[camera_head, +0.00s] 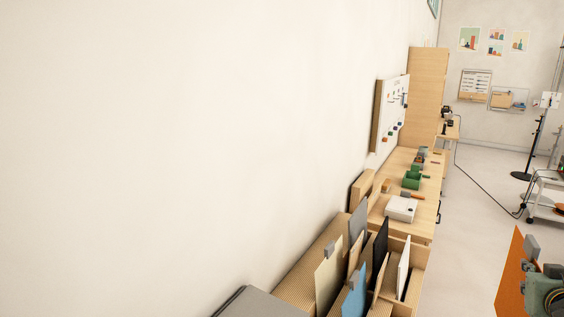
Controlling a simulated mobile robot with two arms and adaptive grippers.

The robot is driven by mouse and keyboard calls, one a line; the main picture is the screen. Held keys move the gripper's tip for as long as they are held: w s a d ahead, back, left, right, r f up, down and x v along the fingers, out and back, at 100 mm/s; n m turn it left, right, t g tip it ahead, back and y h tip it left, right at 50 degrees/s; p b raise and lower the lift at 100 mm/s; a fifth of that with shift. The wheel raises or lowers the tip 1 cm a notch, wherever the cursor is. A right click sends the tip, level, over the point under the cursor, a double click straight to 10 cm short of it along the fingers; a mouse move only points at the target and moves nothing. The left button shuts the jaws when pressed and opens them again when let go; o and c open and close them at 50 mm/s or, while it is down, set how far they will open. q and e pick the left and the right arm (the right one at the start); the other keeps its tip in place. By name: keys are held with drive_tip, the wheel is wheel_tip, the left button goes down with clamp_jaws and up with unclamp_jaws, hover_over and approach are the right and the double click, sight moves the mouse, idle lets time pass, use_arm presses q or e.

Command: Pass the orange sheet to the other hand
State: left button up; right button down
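The orange sheet (510,272) is upright near the bottom right corner, away from the rack, and its lower part runs out of the frame. My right gripper (531,270) is at the sheet's right edge and appears closed on it. A grey block (532,246) shows by the sheet's upper right edge. The gripper's body covers part of the sheet, and the fingertips are hard to make out. My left gripper is not in view.
A wooden rack (418,268) at bottom centre holds several upright sheets, including a cream sheet (327,277) and a blue sheet (355,300). Behind it, a workbench (424,228) carries a white box (401,209) and green parts. Open floor lies right of the bench, with a white cart (545,195).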

drive_tip(key=s+a+f+n+y, duration=0.3)
drive_tip(key=a+f+n+y, duration=0.2)
drive_tip(key=a, duration=0.5)
drive_tip(key=s+a+f+n+y, duration=0.2)
drive_tip(key=a+f+n+y, duration=0.3)
drive_tip(key=a, duration=0.4)
drive_tip(key=s+a+r+n+g+y, duration=0.2)
drive_tip(key=s+a+r+n+y, duration=0.15)
drive_tip(key=s+a, duration=0.45)
drive_tip(key=s+a+r+n+g+y, duration=0.25)
drive_tip(key=a+r+y, duration=0.2)
drive_tip(key=a, duration=0.65)
wheel_tip(320, 180, down, 12)
drive_tip(key=b, duration=1.2)
drive_tip(key=shift+s+a+h, duration=0.2)
drive_tip(key=shift+s+h, duration=0.1)
drive_tip(key=shift+n, duration=0.3)
